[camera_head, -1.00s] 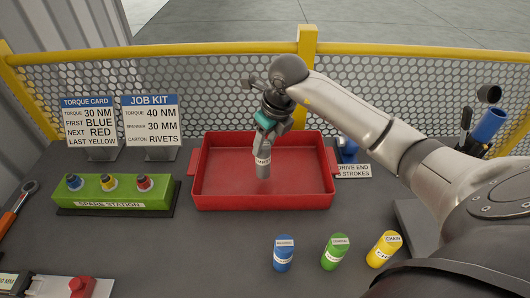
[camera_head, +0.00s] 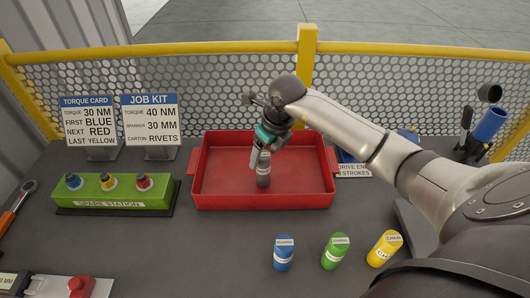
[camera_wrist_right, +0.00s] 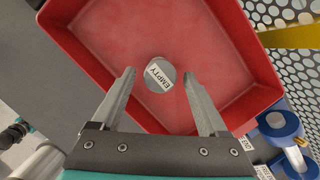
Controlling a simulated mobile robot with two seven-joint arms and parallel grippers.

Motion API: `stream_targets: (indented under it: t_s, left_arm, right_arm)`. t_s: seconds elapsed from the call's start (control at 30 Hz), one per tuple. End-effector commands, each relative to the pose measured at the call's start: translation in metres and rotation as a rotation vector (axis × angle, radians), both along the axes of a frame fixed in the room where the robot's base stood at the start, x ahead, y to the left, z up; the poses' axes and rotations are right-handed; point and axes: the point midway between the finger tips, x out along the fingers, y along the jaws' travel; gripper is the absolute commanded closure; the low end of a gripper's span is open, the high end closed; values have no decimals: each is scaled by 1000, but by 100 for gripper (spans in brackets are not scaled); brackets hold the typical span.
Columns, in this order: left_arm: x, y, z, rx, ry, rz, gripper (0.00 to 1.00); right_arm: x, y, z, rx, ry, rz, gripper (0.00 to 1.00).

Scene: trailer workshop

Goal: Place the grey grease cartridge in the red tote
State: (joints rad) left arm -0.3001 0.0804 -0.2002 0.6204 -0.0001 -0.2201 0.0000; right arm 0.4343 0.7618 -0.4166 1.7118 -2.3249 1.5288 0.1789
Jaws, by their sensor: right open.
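The grey grease cartridge (camera_head: 263,177) stands roughly upright inside the red tote (camera_head: 213,202), near its middle. In the right wrist view the cartridge (camera_wrist_right: 160,72) shows end-on, with a white label reading EMPTY, against the red floor of the tote (camera_wrist_right: 225,65). My right gripper (camera_head: 259,158) is just above the cartridge, inside the tote's outline. In the wrist view its two fingers (camera_wrist_right: 160,90) are spread, with a gap on each side of the cartridge. My left gripper is not in view.
Blue (camera_head: 284,253), green (camera_head: 335,252) and yellow (camera_head: 384,249) cartridges stand in front of the tote. A green spare station (camera_head: 110,197) is at left, below two sign cards. A yellow-railed mesh fence (camera_head: 225,50) runs behind the bench.

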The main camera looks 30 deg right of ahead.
Motion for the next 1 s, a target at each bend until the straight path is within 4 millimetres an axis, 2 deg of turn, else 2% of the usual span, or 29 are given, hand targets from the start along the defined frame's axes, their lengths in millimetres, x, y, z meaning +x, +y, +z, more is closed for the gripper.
stream_targets:
  t_s: [0.27,0.37,0.7,0.83,1.0]
  left_arm:
    - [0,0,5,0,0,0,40]
    - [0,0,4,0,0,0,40]
    - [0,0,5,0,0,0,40]
    - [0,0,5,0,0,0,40]
    - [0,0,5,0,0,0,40]
  right_arm:
    - [0,0,6,0,-1,0,23]
    - [-3,-2,21,-1,-4,0,23]
    - [-22,-6,91,-2,-5,0,23]
    - [-27,-7,108,0,-3,0,23]
    - [-31,-7,118,0,0,0,23]
